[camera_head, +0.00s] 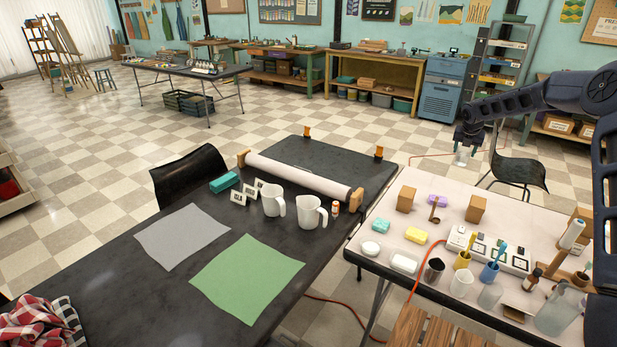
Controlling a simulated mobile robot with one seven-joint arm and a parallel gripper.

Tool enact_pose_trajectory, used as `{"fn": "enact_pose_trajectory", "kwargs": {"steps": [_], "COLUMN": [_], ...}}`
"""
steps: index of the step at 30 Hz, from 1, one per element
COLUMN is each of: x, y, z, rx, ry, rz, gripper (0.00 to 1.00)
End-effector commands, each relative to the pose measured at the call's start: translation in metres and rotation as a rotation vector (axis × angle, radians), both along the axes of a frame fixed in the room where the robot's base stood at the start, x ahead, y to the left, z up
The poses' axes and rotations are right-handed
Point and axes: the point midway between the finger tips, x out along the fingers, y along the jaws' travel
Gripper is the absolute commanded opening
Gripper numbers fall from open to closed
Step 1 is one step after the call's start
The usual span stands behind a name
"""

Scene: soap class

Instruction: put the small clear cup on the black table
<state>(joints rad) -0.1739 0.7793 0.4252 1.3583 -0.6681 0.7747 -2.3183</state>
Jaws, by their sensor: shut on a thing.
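My gripper (467,138) is at the upper right, pointing down, held high above the far side of the white table. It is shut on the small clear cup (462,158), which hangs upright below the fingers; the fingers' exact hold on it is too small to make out. The black table (325,258) stands left of the white table, well to the left of and nearer than my gripper. A grey sheet (181,237) and a green sheet (246,278) lie flat on it.
Two white pitchers (310,213), a paper roll (297,178) and a teal box (224,182) stand on the black table. Its front right part is bare. The white table (385,213) carries soaps, wooden blocks, cups and a power strip (490,250). A red cord (412,275) crosses its left side.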

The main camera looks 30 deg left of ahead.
Motion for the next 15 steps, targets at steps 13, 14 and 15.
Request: {"fn": "enact_pose_trajectory", "kwargs": {"steps": [13, 14, 15], "x": [-0.067, -0.072, -0.08], "y": [0.174, 0.185, 0.199], "z": [0.0, 0.0, 0.0], "rx": [0.001, 0.002, 0.002], "ry": [0.001, 0.001, 0.0], "rz": [0.221, 0.235, 0.254], "gripper": [0.3, 0.3, 0.3]}}
